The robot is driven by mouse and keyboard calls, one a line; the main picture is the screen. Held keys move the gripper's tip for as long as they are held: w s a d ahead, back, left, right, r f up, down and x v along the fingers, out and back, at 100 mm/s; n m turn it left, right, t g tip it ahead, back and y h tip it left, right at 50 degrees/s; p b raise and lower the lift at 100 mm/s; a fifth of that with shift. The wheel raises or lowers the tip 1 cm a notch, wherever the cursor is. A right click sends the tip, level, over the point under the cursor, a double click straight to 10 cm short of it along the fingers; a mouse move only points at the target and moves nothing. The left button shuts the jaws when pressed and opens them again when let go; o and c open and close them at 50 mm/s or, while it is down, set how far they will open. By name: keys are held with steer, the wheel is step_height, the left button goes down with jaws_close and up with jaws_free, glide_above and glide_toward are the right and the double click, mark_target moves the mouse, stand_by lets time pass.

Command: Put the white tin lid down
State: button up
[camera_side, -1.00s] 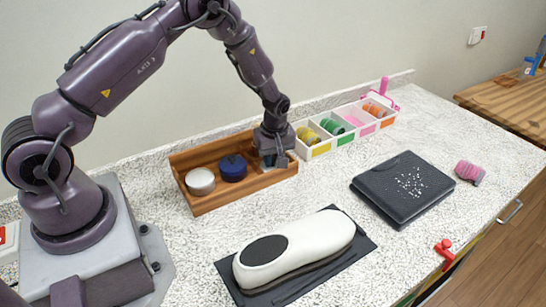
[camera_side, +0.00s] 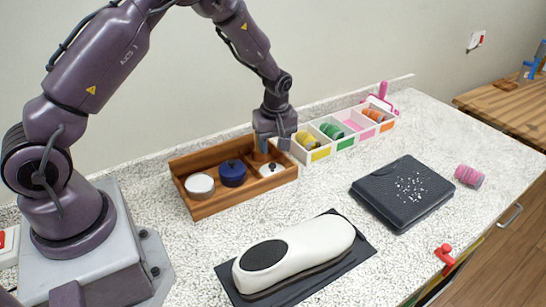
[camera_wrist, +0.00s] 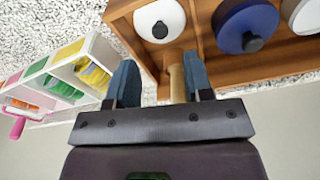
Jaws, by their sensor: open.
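The white tin lid (camera_side: 271,169) is a round white disc with a small dark knob. It sits at the right end of the wooden tray (camera_side: 222,203), and it also shows at the top of the wrist view (camera_wrist: 158,20). My gripper (camera_side: 268,148) is open just above and behind the lid, apart from it. In the wrist view the two blue-grey fingers (camera_wrist: 160,82) are spread with no lid between them. A tan wooden post (camera_wrist: 178,80) shows beyond and between the fingers.
A blue lidded tin (camera_side: 232,173) and a white round tin (camera_side: 200,186) sit left of the lid in the tray. White bins (camera_side: 320,154) of coloured rolls stand close on the right. A white shoe-like form (camera_side: 295,255) and a black case (camera_side: 402,194) lie in front.

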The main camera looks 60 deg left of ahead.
steer(key=s+d+r+m+t, duration=0.1)
steer(key=s+d+r+m, duration=0.15)
steer(key=r, duration=0.45)
steer(key=s+d+r+m+t+h, duration=0.1)
steer(key=s+d+r+m, duration=0.15)
steer(key=r, duration=0.45)
steer(key=s+d+r+m+t, duration=0.1)
steer(key=s+r+m, duration=0.1)
steer(key=s+r, duration=0.35)
steer(key=s+d+r+m+t, duration=0.1)
steer(key=s+d+r+m, duration=0.1)
steer(key=s, duration=0.4)
steer(key=s+d+r+m+t, duration=0.1)
steer(key=s+d+r+m, duration=0.1)
steer(key=s+r+m, duration=0.2)
steer(key=s+m, duration=0.2)
steer(key=s, duration=0.1)
steer(key=shift+s+d+r+m, duration=0.15)
steer(key=shift+d+r+m, duration=0.15)
steer(key=shift+r+m, duration=0.1)
